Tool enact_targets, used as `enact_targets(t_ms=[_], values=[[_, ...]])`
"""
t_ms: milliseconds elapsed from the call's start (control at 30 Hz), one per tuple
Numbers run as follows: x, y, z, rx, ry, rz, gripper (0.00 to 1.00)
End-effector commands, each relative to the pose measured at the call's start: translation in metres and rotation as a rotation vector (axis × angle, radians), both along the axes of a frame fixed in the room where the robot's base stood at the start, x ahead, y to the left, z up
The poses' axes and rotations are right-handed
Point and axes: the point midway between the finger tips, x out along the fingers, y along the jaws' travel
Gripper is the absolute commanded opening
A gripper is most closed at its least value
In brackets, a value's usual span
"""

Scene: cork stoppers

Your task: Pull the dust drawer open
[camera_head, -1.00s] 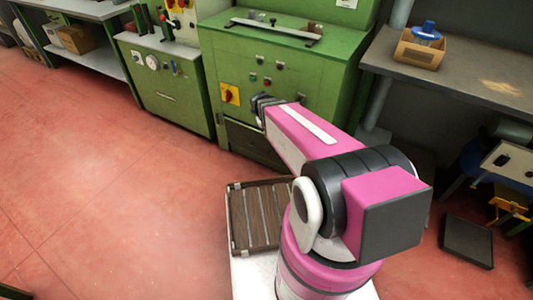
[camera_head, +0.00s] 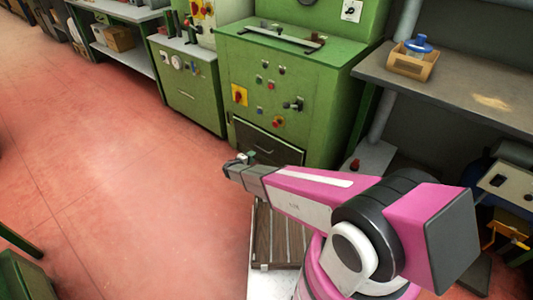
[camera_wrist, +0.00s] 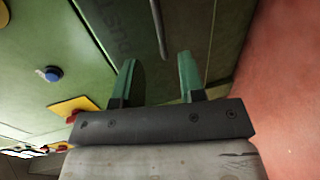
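The dust drawer (camera_head: 285,151) is a dark front low in the green machine, partly hidden by my arm in the head view. It looks flush with the machine. In the wrist view the dark drawer front (camera_wrist: 205,40) carries partly readable lettering, and its thin metal bar handle (camera_wrist: 159,28) stands above the gap between my fingers. My gripper (camera_head: 240,158) is in front of and to the left of the drawer in the head view. In the wrist view my gripper (camera_wrist: 158,70) has its two green fingers spread apart, with nothing between them. The handle looks apart from the fingers.
The green machine (camera_head: 325,75) has several knobs and buttons above the drawer. A dark workbench (camera_head: 450,85) with a wooden box (camera_head: 408,66) stands to the right. A slatted wooden platform (camera_head: 278,235) lies beside my base. The red floor (camera_head: 130,190) on the left is clear.

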Motion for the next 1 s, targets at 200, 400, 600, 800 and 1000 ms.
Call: enact_targets(t_ms=[200, 400, 600, 800, 1000], values=[[0.024, -0.019, -0.006, -0.001, 0.000, -0.004, 0.37], [0.052, -0.041, -0.014, -0.001, 0.001, -0.005, 0.37], [0.072, -0.057, -0.019, 0.000, 0.001, -0.005, 0.37], [0.080, -0.064, -0.021, 0.000, 0.001, -0.003, 0.37], [0.080, -0.065, -0.021, -0.001, 0.002, -0.003, 0.37]])
